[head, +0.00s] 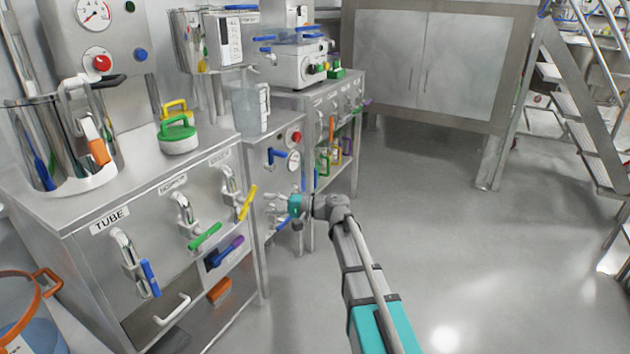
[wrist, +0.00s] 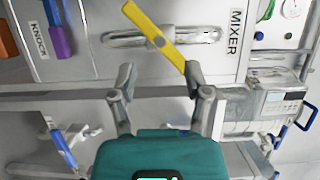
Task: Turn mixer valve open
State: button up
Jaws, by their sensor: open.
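The mixer valve's yellow handle (head: 246,203) is on the front of the steel cabinet, the rightmost of the valves along its upper row. In the wrist view the yellow handle (wrist: 153,36) lies slantwise across a metal valve body, beside a label (wrist: 236,32) reading MIXER. My gripper (head: 271,206) is just to the right of the handle in the head view. In the wrist view my gripper (wrist: 160,80) is open and empty, its fingers apart below the valve. The handle's lower end is close to the right fingertip; I cannot tell whether they touch.
A green handle (head: 205,236) and a blue handle (head: 150,279) sit on valves to the left. A purple handle (head: 225,251) is below. The floor (head: 490,260) to the right is clear.

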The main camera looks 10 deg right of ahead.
jog(key=v, duration=0.7)
jog(key=s+d+r+n+g+h+p, duration=0.1)
jog(key=s+r+h+p, duration=0.5)
jog(key=p, duration=1.1)
jog(key=s+d+r+n+g+h+p, duration=0.1)
jog(key=s+d+r+g+h+p, duration=0.1)
jog(key=s+r+h+p, duration=0.3)
jog(key=s+r+p, duration=0.4)
jog(key=r+p, duration=0.2)
jog(key=p, duration=0.5)
jog(key=shift+s+n+g+h+p, duration=0.3)
jog(key=shift+s+g+h+p, duration=0.05)
jog(key=shift+g+h, duration=0.05)
dwell(0.4)
jog(key=shift+s, duration=0.1)
dwell(0.4)
jog(key=shift+s+d+f+n+g+h, duration=0.15)
jog(key=shift+s+d+f+h, duration=0.15)
jog(key=shift+s+d+h, duration=0.75)
jog(key=shift+s+d+f+n+g+h, duration=0.1)
jog(key=shift+s+d+f+h, duration=0.25)
jog(key=shift+s+d+h, duration=0.6)
jog(key=shift+s+d+f+n+g+h, duration=0.15)
jog(key=shift+s+d+f+h, duration=0.15)
jog(key=shift+s+d+h, duration=0.7)
